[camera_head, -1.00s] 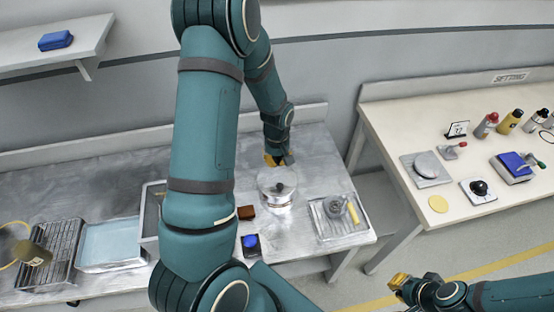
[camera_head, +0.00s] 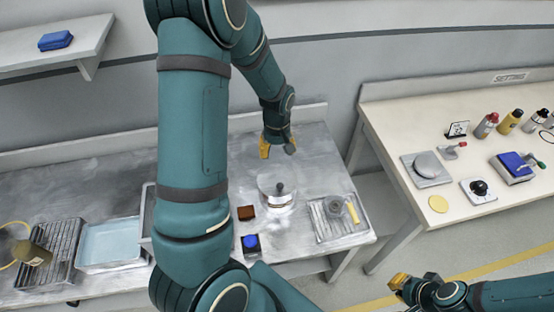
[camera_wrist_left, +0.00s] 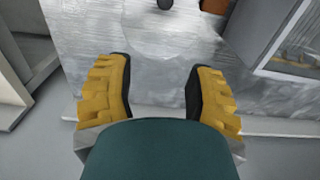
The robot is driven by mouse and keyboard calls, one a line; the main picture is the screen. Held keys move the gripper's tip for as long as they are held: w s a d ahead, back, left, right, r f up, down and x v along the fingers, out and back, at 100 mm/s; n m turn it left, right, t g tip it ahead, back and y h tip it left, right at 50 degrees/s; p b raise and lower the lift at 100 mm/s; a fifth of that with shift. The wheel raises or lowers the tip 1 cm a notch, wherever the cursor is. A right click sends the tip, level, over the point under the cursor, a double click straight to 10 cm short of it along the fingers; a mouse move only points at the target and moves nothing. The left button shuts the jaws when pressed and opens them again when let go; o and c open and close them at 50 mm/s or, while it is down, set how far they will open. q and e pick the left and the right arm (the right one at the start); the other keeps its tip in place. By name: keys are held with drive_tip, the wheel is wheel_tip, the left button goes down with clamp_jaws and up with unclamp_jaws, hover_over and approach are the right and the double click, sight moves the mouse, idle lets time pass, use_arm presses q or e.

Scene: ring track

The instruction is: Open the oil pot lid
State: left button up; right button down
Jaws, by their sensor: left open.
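The oil pot (camera_head: 290,208) is a round, shiny, clear-looking vessel on the metal bench. Its lid has a dark knob (camera_head: 280,188) in the middle and appears to sit on the pot. My left gripper (camera_head: 277,149) is open and empty, above and behind the pot, apart from the knob. In the left wrist view the yellow fingers (camera_wrist_left: 158,80) are spread, with the dark knob (camera_wrist_left: 165,4) at the top edge and the pot's faint round outline around it. My right gripper (camera_head: 400,284) is at the lower right, away from the bench; its jaw opening is unclear.
A brown block (camera_head: 246,213) and a blue-topped box (camera_head: 250,243) stand left of the pot. A tray (camera_head: 323,232) with a grey part and yellow piece lies to its right. A wire rack (camera_head: 62,262) and a blue-filled tray (camera_head: 110,242) are further left.

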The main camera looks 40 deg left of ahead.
use_arm(q)
wheel_tip(320, 180, up, 7)
idle(0.3)
drive_tip(key=shift+r, duration=0.1)
drive_tip(key=m+b, duration=0.9)
drive_tip(key=b, duration=0.6)
hover_over(280, 185)
wheel_tip(280, 185, down, 5)
wheel_tip(280, 185, down, 14)
drive_tip(key=b, duration=0.3)
drive_tip(key=shift+r, duration=0.1)
use_arm(e)
wheel_tip(280, 185, down, 19)
drive_tip(key=s, duration=0.1)
drive_tip(key=shift+a, duration=0.3)
use_arm(q)
drive_tip(key=shift+o, duration=0.3)
clamp_jaws()
